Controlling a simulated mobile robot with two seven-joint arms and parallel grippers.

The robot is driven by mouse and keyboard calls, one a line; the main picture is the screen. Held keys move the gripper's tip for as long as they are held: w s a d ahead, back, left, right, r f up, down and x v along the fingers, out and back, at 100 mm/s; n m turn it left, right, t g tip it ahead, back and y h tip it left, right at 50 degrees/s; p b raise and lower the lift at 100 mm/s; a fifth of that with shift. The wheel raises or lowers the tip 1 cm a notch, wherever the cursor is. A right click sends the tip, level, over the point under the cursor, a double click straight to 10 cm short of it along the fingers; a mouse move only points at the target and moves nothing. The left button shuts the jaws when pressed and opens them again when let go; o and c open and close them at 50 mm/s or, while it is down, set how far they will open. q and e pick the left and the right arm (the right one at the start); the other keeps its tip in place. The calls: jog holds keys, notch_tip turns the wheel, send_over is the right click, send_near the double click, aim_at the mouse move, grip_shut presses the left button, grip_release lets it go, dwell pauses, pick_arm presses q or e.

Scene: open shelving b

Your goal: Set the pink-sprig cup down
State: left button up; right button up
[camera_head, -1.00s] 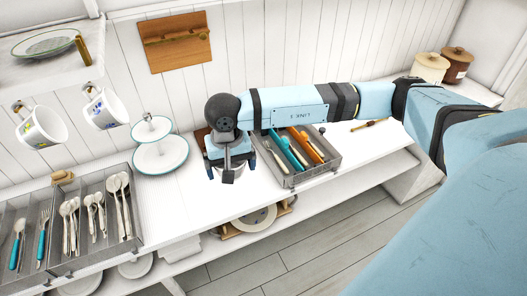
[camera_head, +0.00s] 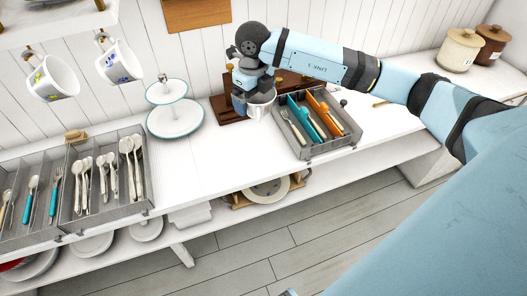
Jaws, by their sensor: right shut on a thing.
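My right gripper (camera_head: 240,100) is over the back of the white counter (camera_head: 215,165), pointing down. It is shut on a white cup (camera_head: 262,104), which shows on the right side of the fingers. No pink sprig can be made out on the small part of the cup that shows. The cup is close to the counter top, in front of a dark brown wooden rack (camera_head: 228,112); whether it touches the counter I cannot tell. My left gripper is not in view.
A grey cutlery tray (camera_head: 305,152) stands just right of the cup. A two-tier stand (camera_head: 175,122) is to the left. A larger cutlery tray (camera_head: 148,203) is at the far left. The counter's middle front is clear.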

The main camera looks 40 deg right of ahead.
jog(key=d+m, duration=0.1)
jog(key=m, duration=0.1)
jog(key=w+d+m, duration=0.1)
jog(key=m, duration=0.2)
jog(key=m+b, duration=0.1)
jog(key=m, duration=0.1)
jog(key=shift+w+d+f+m, duration=0.2)
jog(key=shift+d+f+m, duration=0.05)
jog(key=shift+d+m, duration=0.15)
jog(key=f+m, duration=0.2)
jog(key=f, duration=0.3)
jog(key=d+f+m, duration=0.1)
jog(key=f+m, duration=0.1)
jog(key=f, duration=0.3)
jog(key=d+f+m, duration=0.1)
jog(key=f+m, duration=0.1)
jog(key=f, duration=0.3)
jog(key=shift+w+d+f, duration=0.1)
jog(key=shift+w, duration=0.3)
jog(key=shift+f, duration=2.45)
